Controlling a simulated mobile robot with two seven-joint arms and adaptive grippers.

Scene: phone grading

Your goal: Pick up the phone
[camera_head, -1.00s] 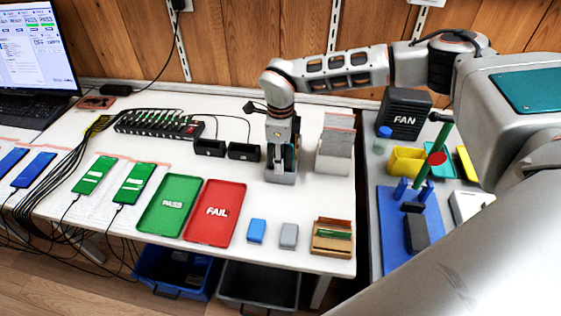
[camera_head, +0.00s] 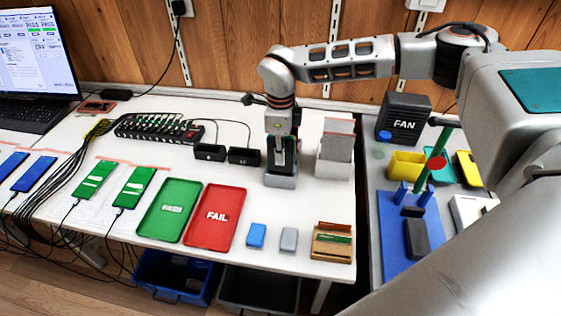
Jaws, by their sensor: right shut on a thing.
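My right gripper (camera_head: 283,165) points straight down at the back right of the white table. It is shut on a dark, slim phone (camera_head: 291,152), which stands upright between its fingers. The phone's lower end is in or just above a small grey holder (camera_head: 280,182); I cannot tell which. The fingers hide much of the phone. Two phones with green screens, one on the left (camera_head: 95,180) and one on the right (camera_head: 134,188), lie cabled on the table's left part. My left gripper is not in view.
A green tray (camera_head: 158,234) and a red FAIL tray (camera_head: 205,243) lie in front. Two black boxes (camera_head: 210,152) stand left of the gripper, and a grey bin (camera_head: 334,168) stands close on its right. A side table holds a black FAN box (camera_head: 403,118).

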